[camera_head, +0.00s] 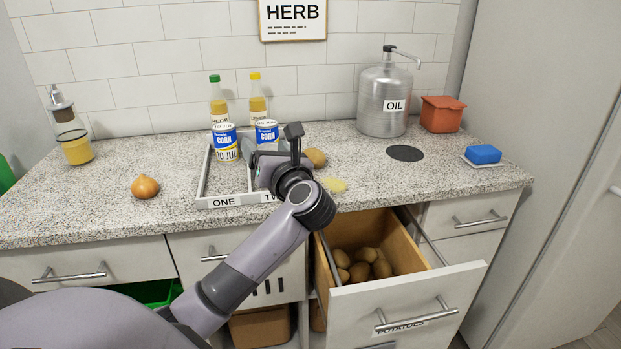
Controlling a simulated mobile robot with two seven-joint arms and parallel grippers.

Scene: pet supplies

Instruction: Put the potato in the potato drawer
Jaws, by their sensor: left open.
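A brown potato (316,157) lies on the speckled counter, just right of my left gripper (299,150). The gripper is open, with one finger standing up near the potato; its other finger is hidden. I cannot tell whether it touches the potato. The potato drawer (408,304), labelled POTATOES, is pulled open below the counter at the right. Several potatoes (362,264) lie inside it. My right gripper does not show.
Two bottles (258,97) stand behind. An onion (145,187) is left. A yellowish patch (334,185) lies near the counter edge. An oil canister (383,103) stands at the back.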

